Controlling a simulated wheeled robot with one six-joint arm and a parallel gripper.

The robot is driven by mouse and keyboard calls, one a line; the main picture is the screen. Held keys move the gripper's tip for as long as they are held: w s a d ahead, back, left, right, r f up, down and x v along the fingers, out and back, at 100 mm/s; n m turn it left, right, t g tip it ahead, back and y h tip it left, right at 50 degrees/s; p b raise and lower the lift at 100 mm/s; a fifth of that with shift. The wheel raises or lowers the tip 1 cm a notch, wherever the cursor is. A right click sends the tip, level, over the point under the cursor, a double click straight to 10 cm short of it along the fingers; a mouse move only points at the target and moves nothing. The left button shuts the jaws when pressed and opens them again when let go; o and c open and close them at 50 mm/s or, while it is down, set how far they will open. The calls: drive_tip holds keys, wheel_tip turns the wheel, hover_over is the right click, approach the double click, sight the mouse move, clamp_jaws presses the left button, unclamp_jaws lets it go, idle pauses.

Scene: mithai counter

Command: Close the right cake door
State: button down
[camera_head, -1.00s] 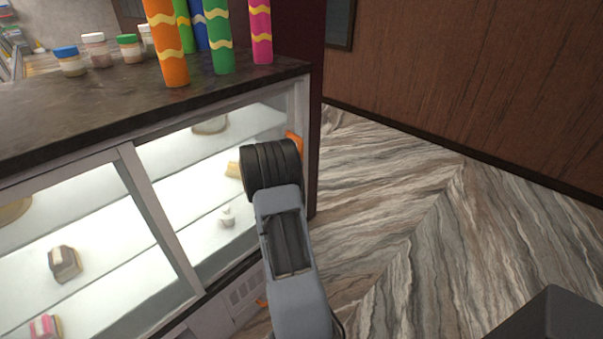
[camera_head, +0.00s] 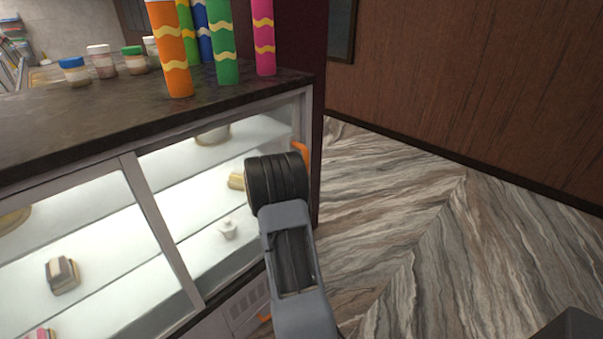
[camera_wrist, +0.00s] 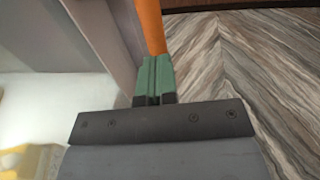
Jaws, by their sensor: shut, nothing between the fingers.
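The cake case has a right door section (camera_head: 205,300) with a pale frame, lit shelves behind it, and an orange handle (camera_head: 302,151) at its right edge. The handle also shows in the wrist view as an orange bar (camera_wrist: 150,25) beside the grey frame (camera_wrist: 110,35). My gripper (camera_wrist: 154,62) has green fingers pressed together, with nothing between them. The fingertips are at the near end of the orange bar; I cannot tell whether they touch it. In the head view my arm hides the fingers. I cannot tell how far the door stands open.
The dark countertop (camera_head: 90,125) carries several jars and tall coloured tubes, including an orange tube (camera_head: 170,50). A left glass section (camera_head: 80,235) shows cakes on shelves. Marble-patterned floor (camera_head: 440,230) to the right is clear up to the brown wall (camera_head: 470,80).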

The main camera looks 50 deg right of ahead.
drive_tip(key=s+a, duration=0.1)
drive_tip(key=a, duration=1.1)
drive_tip(key=shift+s, duration=0.15)
